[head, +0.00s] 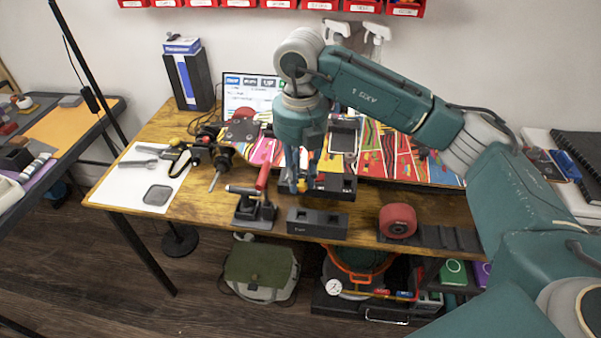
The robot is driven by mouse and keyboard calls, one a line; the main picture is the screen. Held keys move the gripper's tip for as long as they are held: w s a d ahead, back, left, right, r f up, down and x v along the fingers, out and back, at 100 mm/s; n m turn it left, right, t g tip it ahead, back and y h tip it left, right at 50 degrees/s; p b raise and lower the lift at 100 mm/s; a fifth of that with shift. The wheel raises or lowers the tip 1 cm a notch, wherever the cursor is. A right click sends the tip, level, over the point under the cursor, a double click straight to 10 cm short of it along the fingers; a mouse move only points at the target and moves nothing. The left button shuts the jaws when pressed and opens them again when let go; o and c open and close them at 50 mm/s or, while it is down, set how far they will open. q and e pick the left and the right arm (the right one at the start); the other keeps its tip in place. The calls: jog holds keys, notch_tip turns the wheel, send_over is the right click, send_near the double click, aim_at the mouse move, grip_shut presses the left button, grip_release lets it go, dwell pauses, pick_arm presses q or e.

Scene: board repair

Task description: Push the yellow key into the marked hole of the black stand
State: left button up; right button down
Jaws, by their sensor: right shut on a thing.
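My right gripper (297,184) points down over the front middle of the wooden table. Its fingers are close together, shut on the yellow key (302,186), of which only a small bit shows between the fingertips. The black stand (317,223) is a low block at the table's front edge, with light marks on its front face. It lies just below and slightly right of the gripper in the picture; the key appears above and apart from it. The marked hole is too small to make out. My left gripper is out of view.
A red roll (398,220) sits to the right. A colourful panel (395,155) lies behind. A white mat (140,180) with tools is on the left.

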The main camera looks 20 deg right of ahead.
aim_at(301, 192)
jog(key=shift+f+b, duration=0.5)
jog(key=shift+f, duration=0.45)
jog(key=shift+d+f+b, duration=0.15)
jog(key=shift+f+b, duration=0.25)
jog(key=shift+f, duration=0.4)
jog(key=shift+s+f+b, duration=0.1)
jog(key=shift+f+b, duration=0.35)
jog(key=shift+b, duration=0.1)
jog(key=shift+f, duration=0.35)
jog(key=shift+f+b, duration=0.75)
jog(key=shift+f, duration=0.05)
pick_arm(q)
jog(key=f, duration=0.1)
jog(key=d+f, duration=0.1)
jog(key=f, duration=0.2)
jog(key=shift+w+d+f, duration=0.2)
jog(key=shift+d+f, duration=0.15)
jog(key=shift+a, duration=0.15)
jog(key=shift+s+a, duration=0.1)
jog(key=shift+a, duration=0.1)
